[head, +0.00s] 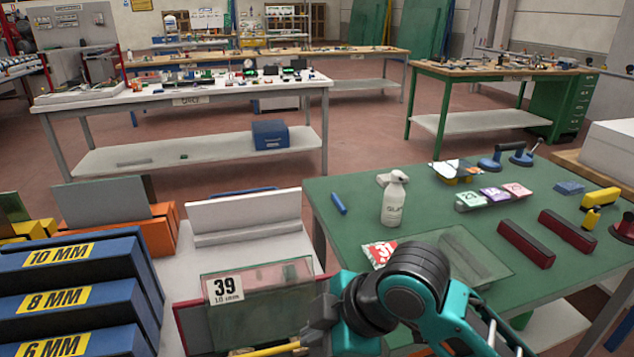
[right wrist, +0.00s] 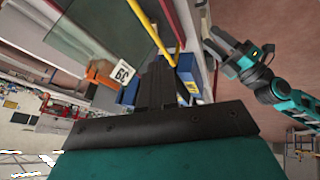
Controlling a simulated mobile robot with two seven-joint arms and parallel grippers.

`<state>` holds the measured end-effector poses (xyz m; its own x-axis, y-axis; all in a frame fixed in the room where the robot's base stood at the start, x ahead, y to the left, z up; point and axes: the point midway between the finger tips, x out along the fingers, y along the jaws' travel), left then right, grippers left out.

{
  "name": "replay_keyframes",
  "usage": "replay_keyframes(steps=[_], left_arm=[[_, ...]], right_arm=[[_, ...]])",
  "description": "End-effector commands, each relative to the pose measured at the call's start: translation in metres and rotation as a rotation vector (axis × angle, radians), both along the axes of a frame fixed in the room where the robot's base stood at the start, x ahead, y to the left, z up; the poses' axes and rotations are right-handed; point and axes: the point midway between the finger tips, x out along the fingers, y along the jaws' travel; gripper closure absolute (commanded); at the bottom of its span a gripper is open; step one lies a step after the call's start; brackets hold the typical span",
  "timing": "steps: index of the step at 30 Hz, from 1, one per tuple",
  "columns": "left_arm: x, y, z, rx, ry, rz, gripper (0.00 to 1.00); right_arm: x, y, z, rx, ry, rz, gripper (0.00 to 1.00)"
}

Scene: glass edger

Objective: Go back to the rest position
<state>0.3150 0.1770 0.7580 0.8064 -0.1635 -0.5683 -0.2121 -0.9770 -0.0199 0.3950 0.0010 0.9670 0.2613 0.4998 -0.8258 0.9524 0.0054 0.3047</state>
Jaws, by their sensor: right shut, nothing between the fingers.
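My right gripper (head: 318,322) is at the bottom middle of the head view, at the right edge of a glass pane (head: 265,282) labelled 39, 10 mm. In the right wrist view its dark fingers (right wrist: 157,85) are together with nothing between them. The pane also shows in that view (right wrist: 100,28), beside and apart from the fingers. My left gripper (right wrist: 222,42) shows at the upper right of the right wrist view, on a teal and black arm. Whether its fingers are open is unclear. It is out of the head view.
The green table (head: 345,240) on the right holds a spray bottle (head: 395,203), a flat glass piece (head: 465,255) and dark red blocks (head: 526,245). Blue racks (head: 70,300) marked 10, 8 and 6 MM stand at left. A white workbench (head: 180,92) is behind. Open floor lies between.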

Motion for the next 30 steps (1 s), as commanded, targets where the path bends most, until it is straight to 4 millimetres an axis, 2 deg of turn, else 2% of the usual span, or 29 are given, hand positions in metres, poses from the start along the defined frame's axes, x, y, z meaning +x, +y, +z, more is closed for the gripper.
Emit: replay_keyframes(steps=[4,7,11,13,17,21,25,30], left_arm=[[0.000,0.000,0.000,0.000,0.000,0.000,0.62],[0.000,0.000,0.000,0.000,0.000,0.000,0.62],[0.000,0.000,0.000,0.000,0.000,0.000,0.62],[0.000,0.000,0.000,0.000,0.000,0.000,0.62],[0.000,0.000,0.000,0.000,0.000,0.000,0.62],[0.000,0.000,0.000,0.000,0.000,0.000,0.62],[0.000,0.000,0.000,0.000,0.000,0.000,0.62],[0.000,0.000,0.000,0.000,0.001,0.000,0.62]], right_arm=[[0.006,0.001,-0.023,0.130,0.041,-0.164,1.00],[0.014,-0.006,-0.047,0.253,0.068,-0.350,1.00],[0.019,-0.030,-0.083,0.385,0.082,-0.601,1.00],[0.017,-0.048,-0.105,0.439,0.080,-0.730,1.00],[-0.001,-0.089,-0.146,0.507,0.058,-0.949,1.00],[-0.033,-0.132,-0.181,0.543,0.013,-1.125,1.00],[-0.062,-0.161,-0.200,0.551,-0.027,-1.214,1.00],[-0.080,-0.177,-0.209,0.556,-0.055,-1.256,1.00]])
